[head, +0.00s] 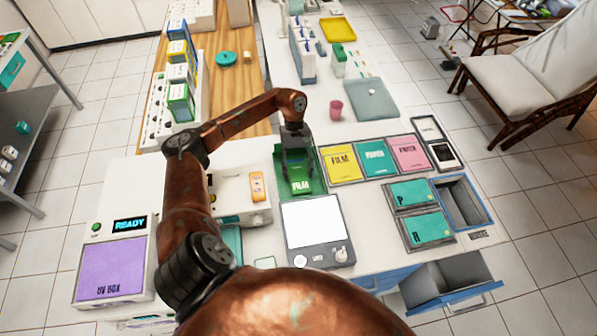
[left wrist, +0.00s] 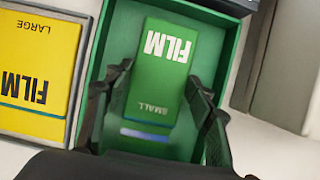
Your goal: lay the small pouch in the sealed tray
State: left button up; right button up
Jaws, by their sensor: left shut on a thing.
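A small green packet (left wrist: 160,75) printed "FILM SMALL" lies in a green tray (left wrist: 207,45), with a bluish strip at its near end; I take it as the small pouch. My left gripper (left wrist: 157,88) reaches down into this tray with one finger on each side of the packet, shut on it. The packet looks still low inside the tray; whether it touches the floor I cannot tell. In the head view the left gripper (head: 297,170) hides part of the packet (head: 300,187). No tray is clearly marked as sealed. My right gripper is not in view.
Yellow (head: 341,163), teal (head: 374,158) and pink (head: 408,152) trays stand right of the green one. Two teal trays lettered P (head: 411,194) and A (head: 425,227) lie nearer, beside an open grey bin (head: 461,204). A white-screened device (head: 312,222) stands in front.

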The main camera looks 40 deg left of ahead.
pick_arm(q)
jog(key=shift+f, duration=0.2)
jog(key=o, duration=1.2)
jog(key=shift+r, duration=0.15)
jog(key=b+v, duration=0.1)
jog(key=v, duration=1.1)
jog(key=shift+a, duration=0.1)
